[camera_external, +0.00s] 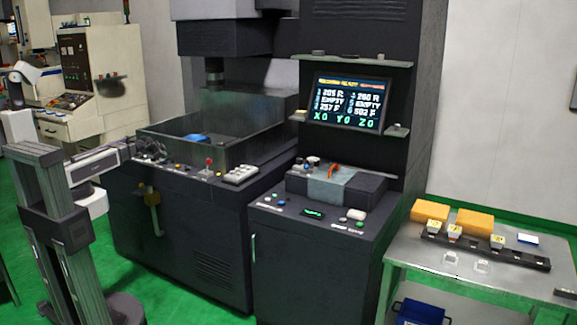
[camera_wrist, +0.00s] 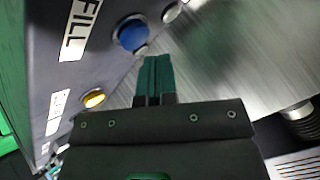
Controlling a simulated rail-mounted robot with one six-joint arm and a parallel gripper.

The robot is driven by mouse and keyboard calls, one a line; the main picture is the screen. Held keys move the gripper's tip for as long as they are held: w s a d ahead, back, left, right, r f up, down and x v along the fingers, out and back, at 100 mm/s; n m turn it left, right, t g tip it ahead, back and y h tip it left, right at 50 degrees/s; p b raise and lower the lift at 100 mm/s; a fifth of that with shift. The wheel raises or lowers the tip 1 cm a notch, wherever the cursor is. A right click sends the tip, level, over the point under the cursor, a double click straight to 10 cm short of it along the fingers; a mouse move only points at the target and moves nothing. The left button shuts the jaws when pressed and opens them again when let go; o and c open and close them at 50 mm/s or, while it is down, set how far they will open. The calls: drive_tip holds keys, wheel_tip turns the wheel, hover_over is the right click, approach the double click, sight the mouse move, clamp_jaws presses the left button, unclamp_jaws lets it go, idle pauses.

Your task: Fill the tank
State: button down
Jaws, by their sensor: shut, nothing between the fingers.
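The tank (camera_external: 265,140) is an open metal basin on the dark machine, with a blue object (camera_external: 196,138) inside. In the wrist view, a round blue button (camera_wrist: 131,34) sits beside a white label reading FILL (camera_wrist: 82,28). My gripper (camera_wrist: 156,62) is shut and empty, its teal fingertips close below the blue button in the picture. I cannot tell whether they touch anything. A yellow button (camera_wrist: 94,98) is to the left of the fingers. In the external view my arm reaches the left end of the panel in front of the tank, where the blue button cannot be made out.
A red-knobbed lever (camera_external: 208,162) and a white keypad (camera_external: 240,174) are farther right along the panel. The screen (camera_external: 347,103) shows EMPTY in two places. A steel bench (camera_external: 420,255) with orange blocks (camera_external: 475,222) stands at the right, clear of my arm.

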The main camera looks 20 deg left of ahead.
drive_tip(key=shift+f+b, duration=0.3)
drive_tip(key=shift+f, duration=0.1)
drive_tip(key=shift+f+b, duration=0.45)
idle(0.5)
drive_tip(key=shift+r+p, duration=0.9)
wheel_tip(320, 180, up, 5)
drive_tip(key=p, duration=0.5)
drive_tip(key=shift+r, duration=0.1)
idle(0.4)
